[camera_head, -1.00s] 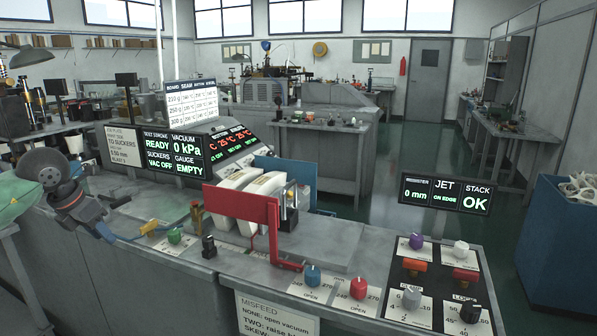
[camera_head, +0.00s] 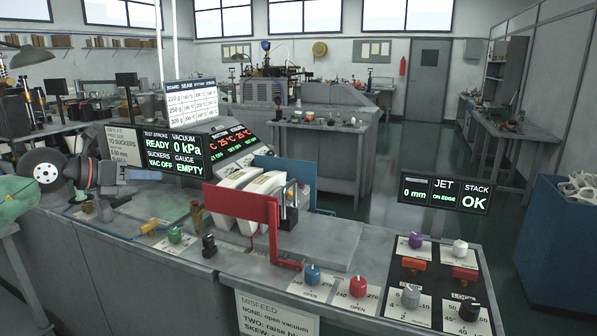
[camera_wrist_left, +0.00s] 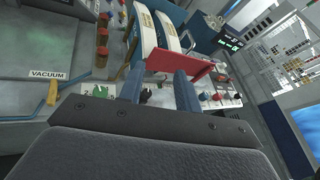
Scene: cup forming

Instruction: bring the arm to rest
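My left gripper (camera_head: 150,175) is at the left of the head view, held level above the left end of the grey bench (camera_head: 130,255) and pointing right. In the left wrist view its two blue fingers (camera_wrist_left: 160,82) stand apart with nothing between them, so it is open and empty. It appears clear of the controls on the bench. My right gripper is not in view.
A red bracket (camera_head: 245,208) stands by two white stacks (camera_head: 235,182) mid-bench, with a blue panel (camera_head: 287,175) behind. Several coloured knobs, including a blue one (camera_head: 312,274), line the bench front. Displays (camera_head: 175,152) stand behind the gripper. A blue bin (camera_head: 555,245) is at right.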

